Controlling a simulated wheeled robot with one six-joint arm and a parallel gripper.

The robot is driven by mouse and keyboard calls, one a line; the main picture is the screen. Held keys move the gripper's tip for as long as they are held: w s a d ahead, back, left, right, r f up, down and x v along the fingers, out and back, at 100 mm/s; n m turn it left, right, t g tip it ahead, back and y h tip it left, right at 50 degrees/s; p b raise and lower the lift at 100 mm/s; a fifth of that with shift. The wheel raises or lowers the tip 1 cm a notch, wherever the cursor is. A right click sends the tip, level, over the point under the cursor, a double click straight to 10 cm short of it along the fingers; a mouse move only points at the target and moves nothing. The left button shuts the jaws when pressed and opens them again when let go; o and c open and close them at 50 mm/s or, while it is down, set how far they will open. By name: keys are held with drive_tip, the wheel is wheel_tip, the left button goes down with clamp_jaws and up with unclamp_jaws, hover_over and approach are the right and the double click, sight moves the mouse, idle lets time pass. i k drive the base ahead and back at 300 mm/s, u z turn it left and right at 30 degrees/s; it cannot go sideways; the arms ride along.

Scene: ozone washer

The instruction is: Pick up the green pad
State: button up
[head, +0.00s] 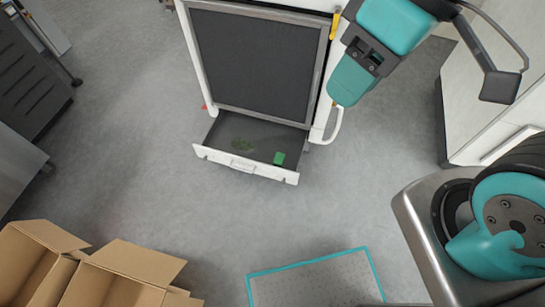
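My arm reaches in at the top right, in teal and black. Its lower end hangs above and to the right of the drawer, apart from the pad. I cannot make out gripper fingers there, so I cannot tell whether my gripper is open or shut. Nothing covers the pad in the head view.
The drawer is pulled out under a white-framed cabinet with a dark front panel (255,58). Open cardboard boxes (135,262) stand bottom left. A teal-edged mat (318,284) lies at the bottom. The floor between is clear.

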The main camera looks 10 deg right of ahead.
sight(278, 161)
drive_tip(key=u, duration=0.55)
drive_tip(key=k, duration=1.3)
drive_tip(key=z, duration=0.05)
drive_tip(key=i, duration=0.45)
drive_tip(key=z, duration=0.7)
drive_tip(key=i, duration=0.7)
drive_tip(key=u, duration=0.6)
drive_tip(key=i, duration=0.7)
drive_tip(key=u, duration=0.85)
